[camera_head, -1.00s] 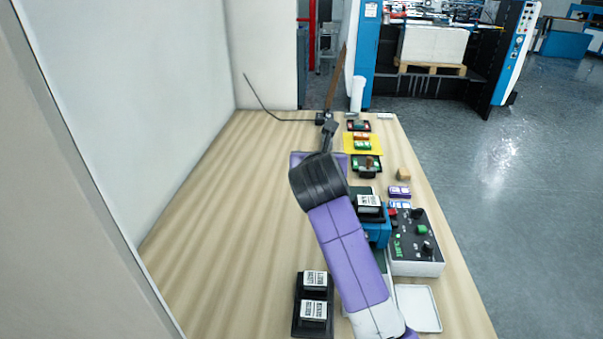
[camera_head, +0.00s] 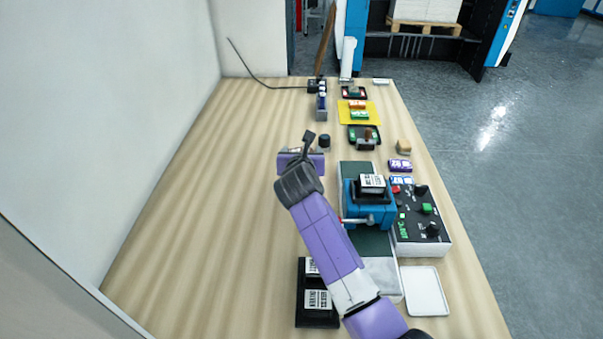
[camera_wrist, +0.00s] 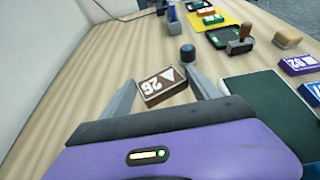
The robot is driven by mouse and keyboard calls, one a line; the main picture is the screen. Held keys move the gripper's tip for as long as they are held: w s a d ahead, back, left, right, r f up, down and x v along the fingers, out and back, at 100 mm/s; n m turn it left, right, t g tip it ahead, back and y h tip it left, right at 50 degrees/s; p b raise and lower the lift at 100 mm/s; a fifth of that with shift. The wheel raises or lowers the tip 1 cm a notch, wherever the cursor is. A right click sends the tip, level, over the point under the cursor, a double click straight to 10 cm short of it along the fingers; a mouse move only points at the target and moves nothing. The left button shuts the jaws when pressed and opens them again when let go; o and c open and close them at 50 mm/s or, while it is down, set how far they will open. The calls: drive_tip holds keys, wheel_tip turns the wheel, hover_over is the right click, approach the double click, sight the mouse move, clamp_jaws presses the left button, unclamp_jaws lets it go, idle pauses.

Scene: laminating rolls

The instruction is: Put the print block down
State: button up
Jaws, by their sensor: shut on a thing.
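The print block (camera_wrist: 162,85) is a small brown block with a white "26" and a white triangle on its top. In the wrist view it sits between the two fingers of my gripper (camera_wrist: 163,88), which is shut on it. In the head view my purple gripper (camera_head: 302,158) is over the table, left of the blue machine, and hides most of the block. I cannot tell whether the block's underside touches the table.
A small dark cylinder (camera_head: 324,141) stands just beyond my gripper. The blue machine (camera_head: 368,205), a control box (camera_head: 420,232) and a black holder (camera_head: 317,318) with labelled blocks are nearer. A yellow mat (camera_head: 373,119) lies farther back. The table's left side is bare.

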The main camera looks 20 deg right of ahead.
drive_tip(key=shift+f+b, duration=0.4)
drive_tip(key=shift+f, duration=3.6)
drive_tip(key=shift+f, duration=0.1)
drive_tip(key=o, duration=1.3)
drive_tip(key=shift+o, duration=0.2)
